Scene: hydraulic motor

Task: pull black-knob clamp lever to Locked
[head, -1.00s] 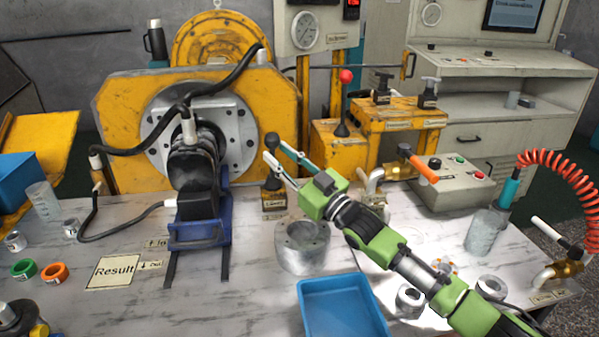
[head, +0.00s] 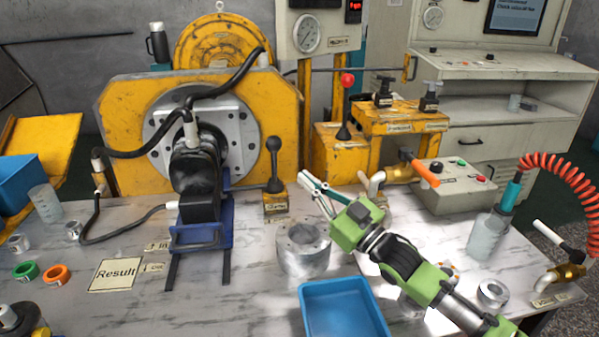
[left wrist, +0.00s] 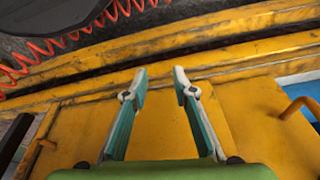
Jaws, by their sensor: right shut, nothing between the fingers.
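The clamp lever has a round black knob (head: 273,144) on top of a dark, nearly upright shaft. The lever stands on a small yellow base (head: 275,204) with a label too small to read surely, right of the blue motor stand. My right gripper (head: 304,181) is to the right of the lever, apart from it. Its fingers are close together, with nothing between them. My left gripper (left wrist: 160,78) shows only in the left wrist view. Its fingers are spread apart and empty, over a yellow surface.
The black motor (head: 196,180) with hoses stands left of the lever. A metal ring block (head: 303,246) and blue tray (head: 343,310) lie in front. A red-knob lever (head: 346,82) stands behind right.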

